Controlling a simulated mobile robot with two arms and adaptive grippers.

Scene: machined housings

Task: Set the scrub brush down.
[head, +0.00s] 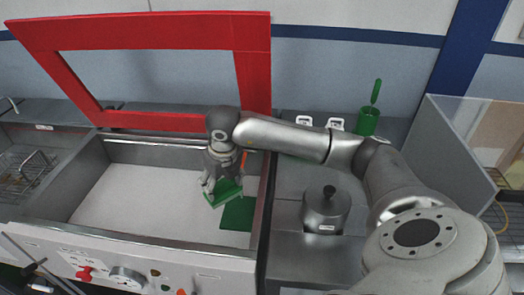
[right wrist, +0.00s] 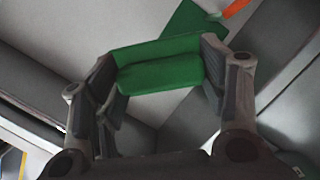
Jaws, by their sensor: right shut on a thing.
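The scrub brush (head: 226,193) is a green block, held over the right part of a wide, pale-floored basin (head: 130,200). My right gripper (head: 222,184) points down and is shut on it. In the right wrist view the brush (right wrist: 160,75) sits crosswise between the two fingers of the right gripper (right wrist: 160,82), with a finger at each end. A flat dark green pad (head: 237,215) lies at the basin's right side, just below and right of the brush; it also shows in the right wrist view (right wrist: 192,32). The brush's height above the floor is hard to tell. My left gripper is not in view.
A red frame (head: 150,32) stands raised behind the basin. An orange strip (right wrist: 237,8) is near the pad. Right of the basin are a grey lidded pot (head: 325,212) and a green cup (head: 367,122) with a green handle. The basin's left and middle floor is clear.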

